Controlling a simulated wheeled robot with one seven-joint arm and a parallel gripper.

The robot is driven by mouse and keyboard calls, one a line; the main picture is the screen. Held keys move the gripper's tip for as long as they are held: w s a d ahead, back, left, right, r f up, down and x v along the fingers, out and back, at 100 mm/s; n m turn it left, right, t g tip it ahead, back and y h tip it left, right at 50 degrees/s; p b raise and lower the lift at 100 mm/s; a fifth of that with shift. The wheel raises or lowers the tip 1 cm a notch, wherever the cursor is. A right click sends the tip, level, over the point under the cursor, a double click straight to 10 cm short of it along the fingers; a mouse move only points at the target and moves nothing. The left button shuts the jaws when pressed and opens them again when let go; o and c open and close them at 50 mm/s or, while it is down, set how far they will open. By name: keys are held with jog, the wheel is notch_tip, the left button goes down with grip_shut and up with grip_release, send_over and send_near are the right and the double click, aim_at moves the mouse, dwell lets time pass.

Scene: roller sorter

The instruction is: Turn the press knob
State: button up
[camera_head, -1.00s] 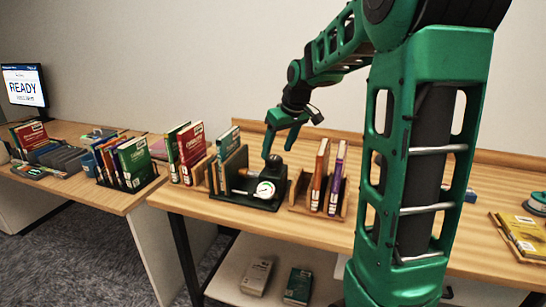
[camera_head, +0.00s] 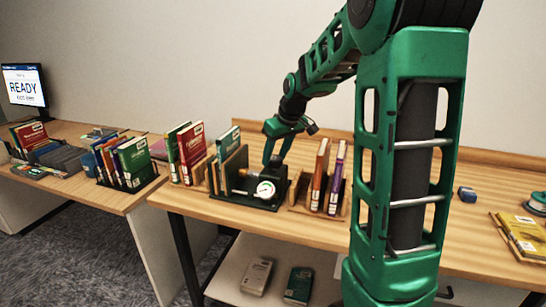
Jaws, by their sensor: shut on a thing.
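The press (camera_head: 247,190) is a small dark device with a round white gauge (camera_head: 265,190) on its front. It stands near the front left of the right-hand wooden table, with a book leaning behind a wooden board at its back. My green gripper (camera_head: 275,161) points down over the press. Its fingers are shut on the press knob at the top of the device. The knob is mostly hidden between the fingers.
A wooden book holder (camera_head: 332,207) with upright books stands close on the right of the press. More books (camera_head: 192,151) stand close on its left. The table (camera_head: 420,208) is mostly clear farther right.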

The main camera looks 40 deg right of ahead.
jog(key=m, duration=0.2)
jog(key=m+h, duration=0.1)
jog(key=m, duration=0.1)
jog(key=m+h, duration=0.1)
jog(key=m, duration=0.1)
jog(key=shift+w+a, duration=0.1)
jog(key=shift+a, duration=0.2)
jog(key=m+g+h, duration=0.1)
jog(key=m, duration=0.2)
jog(key=m+g+h, duration=0.1)
jog(key=m, duration=0.2)
jog(key=shift+w+a+m, duration=0.2)
jog(key=shift+m, duration=0.2)
jog(key=m+g, duration=0.1)
jog(key=m, duration=0.1)
jog(key=m+g, duration=0.1)
jog(key=m, duration=0.2)
jog(key=shift+w+h, duration=0.2)
jog(key=shift+h, duration=0.1)
jog(key=shift+w+r+m+g, duration=0.15)
jog(key=shift+m+g, duration=0.65)
jog(key=shift+m, duration=1.1)
jog(key=o, duration=1.1)
jog(key=shift+c, duration=0.2)
